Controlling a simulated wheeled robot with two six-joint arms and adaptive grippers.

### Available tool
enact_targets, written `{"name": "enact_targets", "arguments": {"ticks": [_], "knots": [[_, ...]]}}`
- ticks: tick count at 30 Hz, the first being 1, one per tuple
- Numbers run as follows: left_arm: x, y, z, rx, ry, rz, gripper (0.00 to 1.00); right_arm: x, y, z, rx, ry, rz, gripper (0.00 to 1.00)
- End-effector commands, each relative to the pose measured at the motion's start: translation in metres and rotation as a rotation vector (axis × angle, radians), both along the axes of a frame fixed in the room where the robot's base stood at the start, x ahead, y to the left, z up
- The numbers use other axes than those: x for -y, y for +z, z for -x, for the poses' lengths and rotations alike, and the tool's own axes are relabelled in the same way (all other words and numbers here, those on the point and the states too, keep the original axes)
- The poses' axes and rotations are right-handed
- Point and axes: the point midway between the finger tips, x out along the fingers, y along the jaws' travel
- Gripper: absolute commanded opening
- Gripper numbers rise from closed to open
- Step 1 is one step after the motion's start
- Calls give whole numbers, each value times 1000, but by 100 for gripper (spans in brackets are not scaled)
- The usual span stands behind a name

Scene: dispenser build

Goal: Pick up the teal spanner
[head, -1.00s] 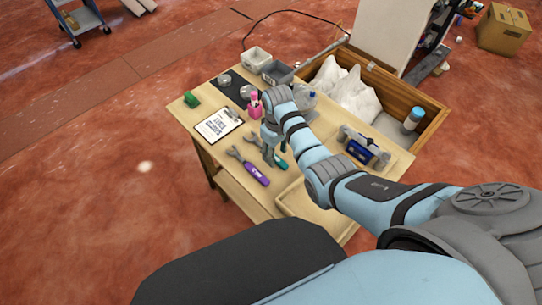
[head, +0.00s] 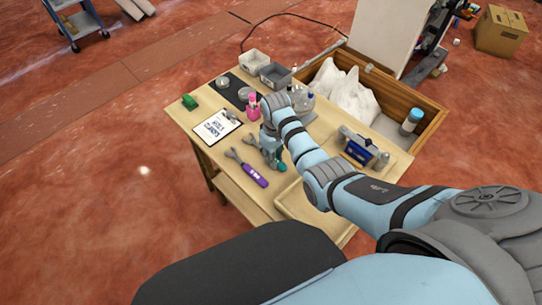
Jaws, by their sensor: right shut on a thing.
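The teal spanner (head: 281,166) is partly hidden under my right gripper; its teal handle end shows below the fingers, and a grey jaw end shows to their upper left. My right gripper (head: 272,156) points down over the middle of the table and is shut on the teal spanner. I cannot tell whether the spanner is clear of the tabletop. A purple-handled spanner (head: 254,175) lies just left of it on the table. My left gripper is not in view.
On the wooden table (head: 222,168) are a clipboard (head: 216,128), a green block (head: 189,102), a pink bottle (head: 253,107), two grey bins (head: 275,75) and a blue device (head: 359,152). A wooden crate (head: 431,115) with white bags adjoins the right side.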

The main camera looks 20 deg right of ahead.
Motion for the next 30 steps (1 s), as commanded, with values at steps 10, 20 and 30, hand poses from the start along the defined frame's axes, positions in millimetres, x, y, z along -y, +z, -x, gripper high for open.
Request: {"name": "enact_targets", "arguments": {"ticks": [10, 20, 30], "knots": [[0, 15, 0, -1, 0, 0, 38, 0, 33, -1, 3, 0, 0, 0], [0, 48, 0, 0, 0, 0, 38, 0, 150, -2, 7, -1, 1, 0], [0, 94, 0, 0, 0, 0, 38, 0, 203, 0, 0, 0, 0, 0]]}}
